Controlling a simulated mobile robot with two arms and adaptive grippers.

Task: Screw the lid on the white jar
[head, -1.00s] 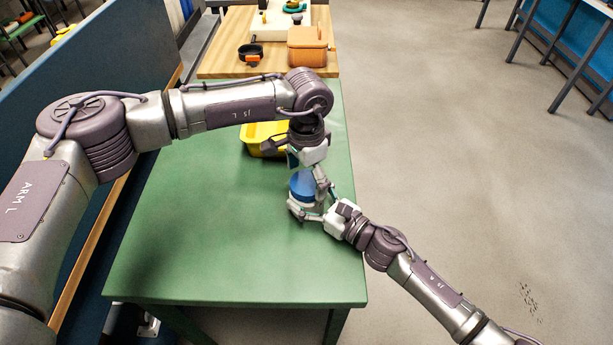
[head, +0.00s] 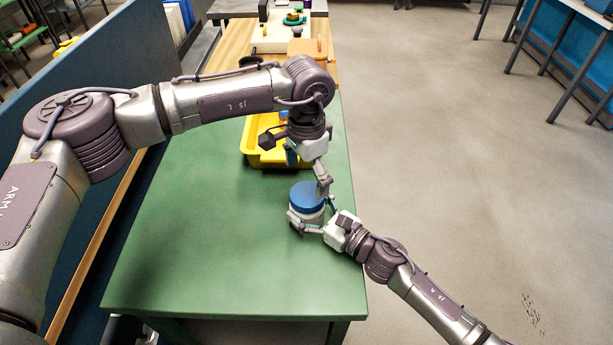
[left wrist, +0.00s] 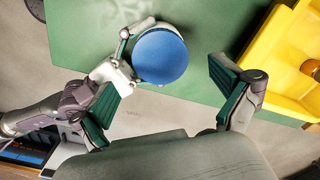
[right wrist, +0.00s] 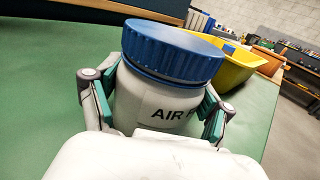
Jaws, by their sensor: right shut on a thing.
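The white jar (right wrist: 150,105) stands upright on the green table, with dark lettering on its side in the right wrist view. The blue ribbed lid (right wrist: 172,50) sits on top of the jar; how tightly cannot be told. In the head view the lid (head: 307,196) covers much of the jar (head: 300,215). My right gripper (head: 312,226) is shut on the jar's body, a pad on each side. My left gripper (head: 308,172) is open and empty, just above and behind the lid. Its spread pads show in the left wrist view, with the lid (left wrist: 160,55) beyond and apart from them.
A yellow bin (head: 252,150) stands behind the jar, partly hidden by my left gripper. Farther back are a wooden surface (head: 232,52) and an orange box (head: 310,48). The green table (head: 200,230) is clear left of the jar. A blue partition (head: 100,130) runs along the left.

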